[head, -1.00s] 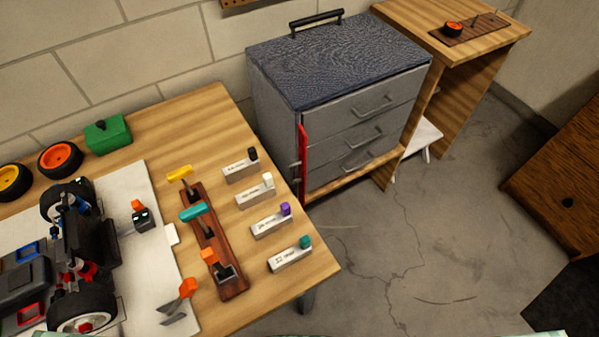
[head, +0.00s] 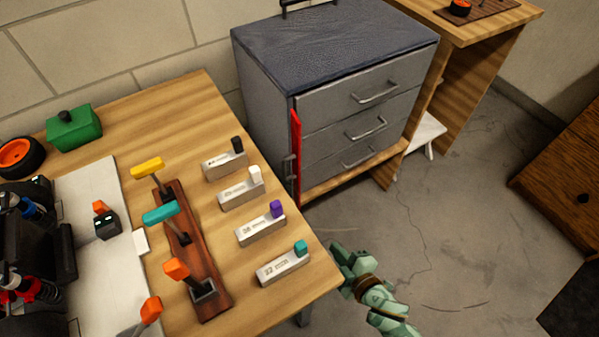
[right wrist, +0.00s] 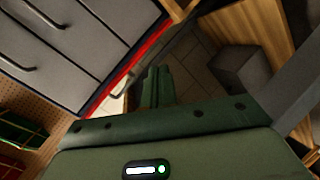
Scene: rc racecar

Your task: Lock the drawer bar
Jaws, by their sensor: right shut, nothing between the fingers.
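The grey drawer cabinet (head: 264,120) stands on the wooden base behind the workbench. Its three drawers look closed. The red drawer bar (head: 296,150) runs upright along the left front edge of the cabinet, with a dark metal fitting (head: 289,170) beside it. In the right wrist view the bar (right wrist: 138,62) crosses diagonally beside the grey drawer fronts. My right gripper (head: 343,252) is low in front of the cabinet, apart from the bar. Its fingers (right wrist: 156,82) are together and empty in the right wrist view. My left gripper is not in view.
The wooden workbench (head: 318,262) holds several labelled blocks, a rack of coloured-handled tools (head: 186,240), a green box (head: 74,127) and a partly visible car. Its right edge is near my right arm. The floor (head: 450,230) right of my arm is open.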

